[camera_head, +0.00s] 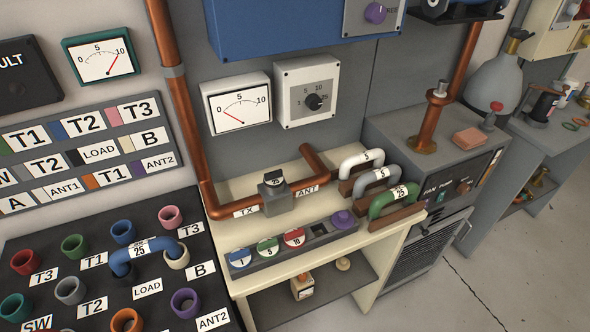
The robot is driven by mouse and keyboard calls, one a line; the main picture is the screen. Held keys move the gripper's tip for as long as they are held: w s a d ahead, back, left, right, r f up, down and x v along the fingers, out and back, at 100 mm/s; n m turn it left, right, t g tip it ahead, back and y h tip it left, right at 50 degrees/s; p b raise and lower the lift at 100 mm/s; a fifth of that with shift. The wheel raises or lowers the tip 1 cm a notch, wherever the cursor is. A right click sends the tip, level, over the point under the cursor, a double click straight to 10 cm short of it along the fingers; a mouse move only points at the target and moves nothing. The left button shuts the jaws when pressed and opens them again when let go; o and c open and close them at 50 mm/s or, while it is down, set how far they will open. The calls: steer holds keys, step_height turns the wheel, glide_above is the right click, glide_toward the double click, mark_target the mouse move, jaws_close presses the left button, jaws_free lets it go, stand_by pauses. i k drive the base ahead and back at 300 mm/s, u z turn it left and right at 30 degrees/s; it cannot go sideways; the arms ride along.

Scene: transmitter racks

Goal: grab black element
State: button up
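A small black element (274,178) with a white label sits in the top of a grey block (279,197). The block is set in the copper pipe between the TX and ANT labels, on the cream bench. In front of it a grey holder (268,265) carries a blue element (239,258) marked 1, a green element (267,248) marked 5 and a red element (294,238) marked 10. A dark square slot (319,230) to their right looks empty. My gripper is not in view.
A purple piece (343,220) stands at the holder's right end. White, grey and green U-shaped links (395,200) stand on the bench's right. A blue U-link (143,249) bridges cups on the left panel. Copper pipe (187,125) rises behind. Bare bench top shows around the grey block.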

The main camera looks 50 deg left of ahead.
mark_target(272, 179)
steer(key=i, duration=0.65)
steer(key=u, duration=3.65)
steer(key=i, duration=0.45)
